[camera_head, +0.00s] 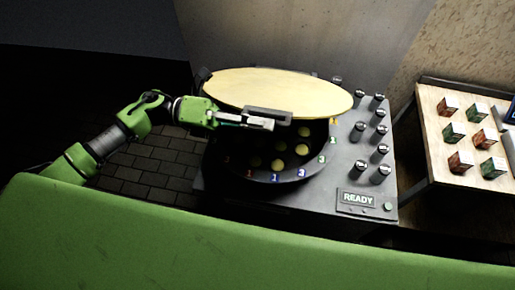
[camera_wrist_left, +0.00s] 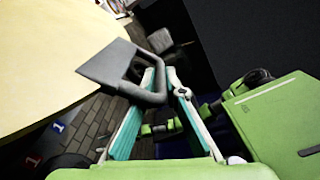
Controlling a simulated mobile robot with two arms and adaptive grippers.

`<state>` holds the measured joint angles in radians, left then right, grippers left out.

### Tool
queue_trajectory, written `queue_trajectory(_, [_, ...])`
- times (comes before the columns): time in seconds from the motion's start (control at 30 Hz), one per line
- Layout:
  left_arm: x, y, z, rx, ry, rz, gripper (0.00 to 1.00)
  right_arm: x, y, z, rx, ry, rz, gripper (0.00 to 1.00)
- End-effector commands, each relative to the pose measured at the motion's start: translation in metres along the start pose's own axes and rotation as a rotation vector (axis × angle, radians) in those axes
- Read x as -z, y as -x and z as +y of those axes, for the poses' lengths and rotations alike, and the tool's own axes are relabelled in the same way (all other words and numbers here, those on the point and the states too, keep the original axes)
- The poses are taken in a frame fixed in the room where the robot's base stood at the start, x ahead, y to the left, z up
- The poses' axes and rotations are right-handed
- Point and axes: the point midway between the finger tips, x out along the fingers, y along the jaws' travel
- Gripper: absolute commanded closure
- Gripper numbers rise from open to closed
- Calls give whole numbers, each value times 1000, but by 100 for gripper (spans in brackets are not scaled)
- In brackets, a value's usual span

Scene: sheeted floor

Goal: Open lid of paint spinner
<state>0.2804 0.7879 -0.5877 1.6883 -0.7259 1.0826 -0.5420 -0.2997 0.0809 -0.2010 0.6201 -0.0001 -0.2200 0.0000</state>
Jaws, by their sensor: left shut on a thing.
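The paint spinner (camera_head: 365,222) is a dark grey machine with a round bowl. Its round, pale yellow lid (camera_head: 275,90) is tilted up at the front, so the bowl (camera_head: 270,180) with yellow discs and numbered marks on its rim shows below. A dark grey handle (camera_head: 268,115) sticks out from the lid's front edge. My left gripper (camera_head: 262,123) is at this handle. In the left wrist view, the gripper (camera_wrist_left: 165,92) has its fingers around the handle's loop (camera_wrist_left: 150,97), with the lid (camera_wrist_left: 50,55) at left. My right gripper is not seen.
Several dark cylinders (camera_head: 377,133) stand on the spinner's right side, above a READY display (camera_head: 358,198). A table (camera_head: 432,155) at right carries several small red and green boxes (camera_head: 461,162). Dark brick floor (camera_head: 150,165) lies left of the machine.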

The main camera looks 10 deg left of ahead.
Motion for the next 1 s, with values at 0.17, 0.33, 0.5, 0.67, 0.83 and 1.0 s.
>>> queue_trajectory(0.17, [-31,1,-16,-9,-11,-2,100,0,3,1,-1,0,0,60])
queue_trajectory(0.33, [-45,1,-22,-11,-8,-3,100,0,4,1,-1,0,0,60])
queue_trajectory(0.5, [-48,1,-24,-11,-5,-3,100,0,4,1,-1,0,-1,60])
queue_trajectory(0.67, [-48,1,-23,-12,-5,-3,100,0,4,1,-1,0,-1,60])
queue_trajectory(0.83, [-48,1,-23,-12,-5,-3,100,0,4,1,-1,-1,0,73])
queue_trajectory(1.0, [-48,2,-23,-12,-4,-3,100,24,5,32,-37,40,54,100])
